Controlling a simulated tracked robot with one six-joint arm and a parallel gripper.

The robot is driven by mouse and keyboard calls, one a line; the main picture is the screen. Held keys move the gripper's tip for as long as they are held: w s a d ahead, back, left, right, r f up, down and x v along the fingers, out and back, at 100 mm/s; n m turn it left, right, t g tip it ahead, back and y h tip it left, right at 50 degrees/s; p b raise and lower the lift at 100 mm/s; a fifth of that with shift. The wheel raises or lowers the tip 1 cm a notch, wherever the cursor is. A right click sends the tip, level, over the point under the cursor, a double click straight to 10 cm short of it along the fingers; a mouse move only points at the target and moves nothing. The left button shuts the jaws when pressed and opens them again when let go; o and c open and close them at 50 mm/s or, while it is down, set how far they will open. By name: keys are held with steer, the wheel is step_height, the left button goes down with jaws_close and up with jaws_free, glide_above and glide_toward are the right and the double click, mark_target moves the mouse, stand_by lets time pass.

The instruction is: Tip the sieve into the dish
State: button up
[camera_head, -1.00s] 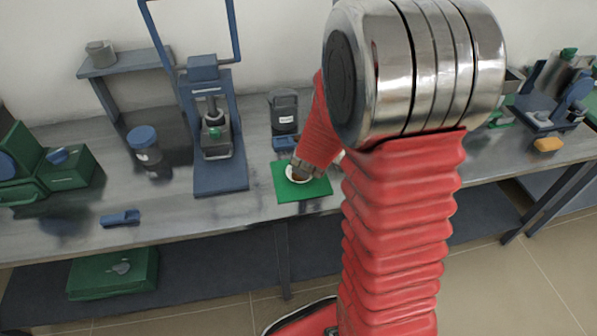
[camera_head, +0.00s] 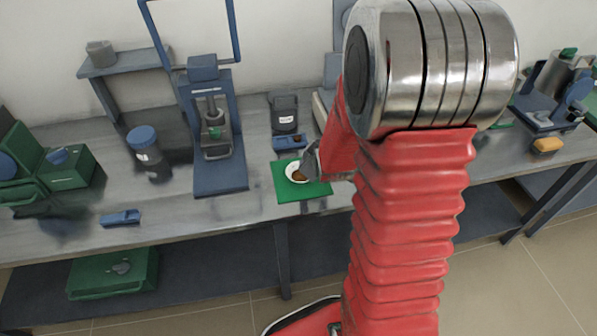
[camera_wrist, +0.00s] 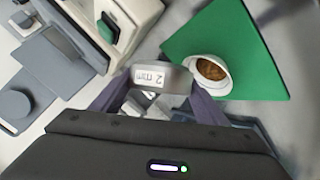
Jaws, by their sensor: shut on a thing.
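The sieve (camera_wrist: 163,79) is a grey vessel marked "2 mm". My gripper (camera_wrist: 158,100) is shut on it in the wrist view. In the head view the sieve (camera_head: 311,160) looks tilted, at the right edge of the dish. The dish (camera_wrist: 222,84) is small, round and white, with brown material in it. It stands on a green mat (camera_wrist: 262,82). In the head view the dish (camera_head: 291,167) is partly covered by the sieve. The inside of the sieve is hidden, and I cannot tell whether sieve and dish touch.
A blue press (camera_head: 222,175) stands left of the mat. A dark jar with a blue lid (camera_head: 143,137) is farther left. A dark container (camera_head: 284,113) and a small blue item (camera_head: 290,142) sit behind the mat. The bench is clear between press and mat.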

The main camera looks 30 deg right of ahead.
steer(key=shift+s+d+f+m+y, duration=0.1)
steer(key=shift+f+m+y, duration=0.05)
steer(key=shift+m+y, duration=0.15)
stand_by(0.4)
steer(key=shift+s+d+f+m+t+y, duration=0.15)
steer(key=shift+f+m+t+y, duration=0.5)
steer(key=shift+t, duration=0.45)
steer(key=shift+m+t+y, duration=0.25)
steer(key=shift+t+y, duration=0.05)
steer(key=shift+y, duration=0.15)
steer(key=shift+r, duration=0.1)
steer(key=shift+f+m, duration=0.3)
steer(key=shift+f+m+t+y, duration=0.15)
steer(key=shift+m+t+y, duration=0.3)
steer(key=shift+t, duration=0.35)
